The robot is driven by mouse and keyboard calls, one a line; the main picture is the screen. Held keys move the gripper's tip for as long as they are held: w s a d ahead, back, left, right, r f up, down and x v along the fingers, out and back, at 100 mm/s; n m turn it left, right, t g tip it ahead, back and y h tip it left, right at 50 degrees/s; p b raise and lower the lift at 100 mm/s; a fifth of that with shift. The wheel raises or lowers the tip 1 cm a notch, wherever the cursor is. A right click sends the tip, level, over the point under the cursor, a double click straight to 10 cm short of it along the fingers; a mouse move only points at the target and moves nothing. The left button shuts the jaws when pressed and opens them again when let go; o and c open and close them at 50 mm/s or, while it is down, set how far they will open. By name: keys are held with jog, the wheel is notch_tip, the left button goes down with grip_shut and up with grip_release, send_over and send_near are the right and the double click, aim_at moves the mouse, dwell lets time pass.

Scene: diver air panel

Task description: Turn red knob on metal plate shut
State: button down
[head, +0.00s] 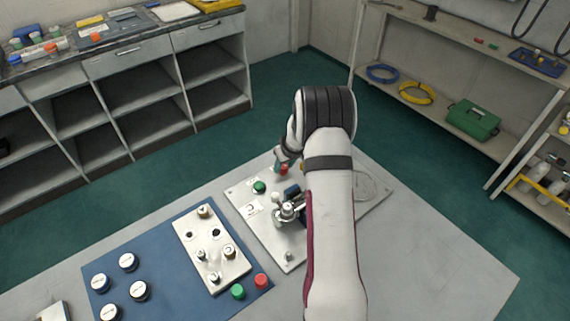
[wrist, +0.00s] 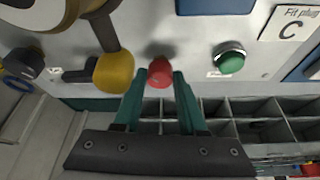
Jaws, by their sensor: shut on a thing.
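The red knob (wrist: 159,74) sits on the metal plate (wrist: 170,25) in the wrist view, between my two teal fingertips. My gripper (wrist: 159,82) is shut on it, with one finger on each side. In the head view the red knob (head: 283,170) shows small at the plate's far edge, close to my gripper (head: 281,160). My arm hides part of the metal plate (head: 235,193). The knob's turn angle cannot be told from these views.
A yellow knob (wrist: 114,72) is close on the left of my fingers, a green knob (wrist: 229,60) on the right. Gauge and valve fittings (head: 288,213) stand on the plate. A blue mat (head: 150,250) with loose knobs lies left. The table's right side (head: 440,260) is clear.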

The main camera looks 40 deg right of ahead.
jog(key=m, duration=0.1)
jog(key=m+h, duration=0.1)
jog(key=m, duration=0.2)
jog(key=shift+w+a+m+g+h, duration=0.1)
jog(key=shift+a+m+g+h, duration=0.15)
jog(key=shift+m+g+h, duration=0.05)
jog(key=m+g+h, duration=0.1)
jog(key=m, duration=0.3)
jog(key=shift+w+a+m, duration=0.1)
jog(key=shift+m, duration=0.2)
jog(key=shift+g, duration=0.3)
jog(key=shift+c, duration=2.3)
grip_release()
jog(key=shift+r, duration=0.1)
jog(key=v, duration=1.5)
jog(key=shift+a+r, duration=0.2)
jog(key=shift+a, duration=0.15)
